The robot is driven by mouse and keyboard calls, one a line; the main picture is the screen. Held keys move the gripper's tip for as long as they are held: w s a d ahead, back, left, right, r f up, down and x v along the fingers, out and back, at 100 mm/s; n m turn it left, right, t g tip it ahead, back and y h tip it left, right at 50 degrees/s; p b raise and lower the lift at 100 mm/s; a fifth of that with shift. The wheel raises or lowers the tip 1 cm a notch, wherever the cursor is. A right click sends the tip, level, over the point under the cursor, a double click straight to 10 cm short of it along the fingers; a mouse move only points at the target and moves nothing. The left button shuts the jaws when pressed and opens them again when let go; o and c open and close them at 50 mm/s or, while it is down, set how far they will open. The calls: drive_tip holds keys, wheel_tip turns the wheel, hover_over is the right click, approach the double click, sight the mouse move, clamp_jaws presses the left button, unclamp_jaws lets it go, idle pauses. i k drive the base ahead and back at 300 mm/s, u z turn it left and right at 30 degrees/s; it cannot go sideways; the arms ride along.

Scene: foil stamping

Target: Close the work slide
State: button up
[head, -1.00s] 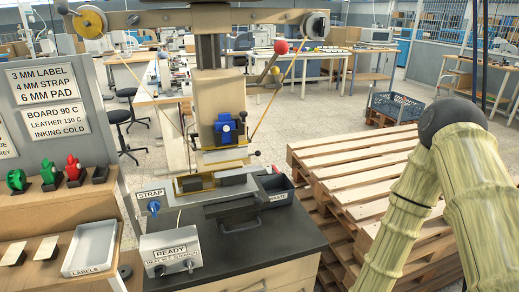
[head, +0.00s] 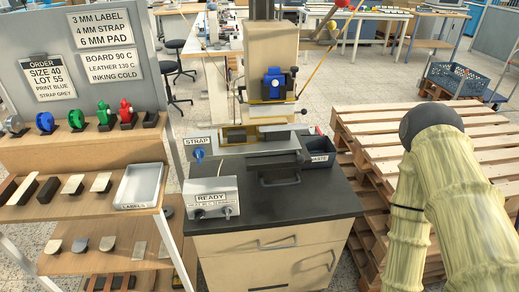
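The stamping press (head: 270,85) stands on the dark top of a cabinet in the middle of the head view. Its work slide (head: 272,160) is a dark flat plate low at the press front. The slide sticks out toward me, with a dark bar handle (head: 280,181) at its front edge. A light-coloured plate and the press head sit above and behind it. My arm shows at the right, in front of the pallets and apart from the slide. My gripper is out of view.
A grey READY control box (head: 211,200) stands left of the slide, with the STRAP knob (head: 198,156) behind it. A dark waste bin (head: 318,151) is to the right. Shelves with a LABELS tray (head: 139,186) stand left. Wooden pallets (head: 365,135) are stacked right.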

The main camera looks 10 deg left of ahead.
sight(280, 167)
drive_tip(key=z, duration=1.75)
drive_tip(key=k, duration=0.8)
drive_tip(key=u, duration=1.75)
